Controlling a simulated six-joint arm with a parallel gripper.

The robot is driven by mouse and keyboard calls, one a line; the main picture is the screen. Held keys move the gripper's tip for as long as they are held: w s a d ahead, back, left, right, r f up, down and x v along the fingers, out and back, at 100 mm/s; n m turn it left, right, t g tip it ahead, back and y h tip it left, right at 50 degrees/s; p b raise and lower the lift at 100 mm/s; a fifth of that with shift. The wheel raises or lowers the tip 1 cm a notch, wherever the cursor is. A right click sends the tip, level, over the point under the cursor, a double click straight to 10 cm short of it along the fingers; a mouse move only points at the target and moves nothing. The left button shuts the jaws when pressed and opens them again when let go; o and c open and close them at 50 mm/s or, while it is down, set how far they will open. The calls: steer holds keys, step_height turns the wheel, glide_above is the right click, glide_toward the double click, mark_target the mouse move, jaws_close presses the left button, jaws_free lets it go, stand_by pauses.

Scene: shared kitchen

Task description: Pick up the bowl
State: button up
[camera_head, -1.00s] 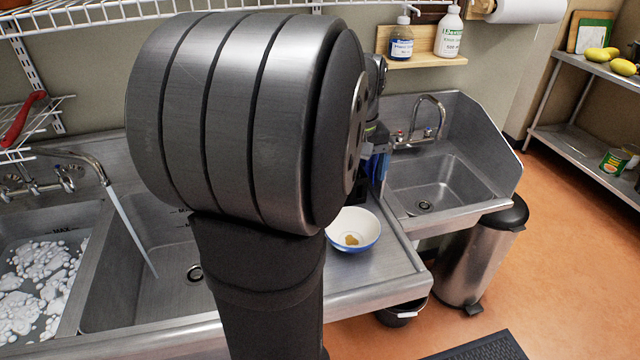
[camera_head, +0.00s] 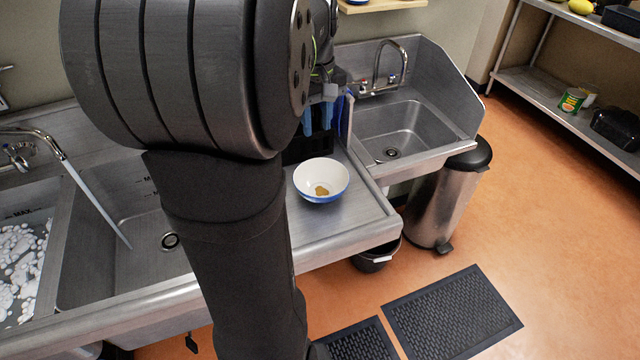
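The bowl (camera_head: 321,185) is white inside with a blue outside and has a small brown patch in its bottom. It stands upright on the steel counter (camera_head: 345,215), right of my arm. My gripper (camera_head: 326,94) shows only in part behind my large arm joint, beyond the bowl and above the back of the counter. It is apart from the bowl. Its fingertips are not clear against the blue and dark things behind it, so I cannot tell whether it is open or shut.
Left of my arm is a double sink with a running tap (camera_head: 95,205) and white foam (camera_head: 20,265). A small sink (camera_head: 400,130) is at the right. A steel bin (camera_head: 445,200) stands beside the counter. Black mats (camera_head: 450,310) lie on the floor. The counter around the bowl's front is clear.

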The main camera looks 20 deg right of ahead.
steer(key=w+a+f+n+g+h, duration=0.15)
steer(key=w+n, duration=0.35)
steer(key=n, duration=0.6)
steer(key=w+a+n+g, duration=0.1)
steer(key=w+a+n, duration=0.2)
steer(key=w+n, duration=0.55)
steer(key=n, duration=0.2)
glide_toward(321, 186)
steer(key=w+a, duration=0.3)
steer(key=shift+s+x, duration=0.15)
steer(key=shift+x, duration=1.1)
steer(key=shift+s+x, duration=0.15)
steer(key=shift+x, duration=1.1)
jaws_close()
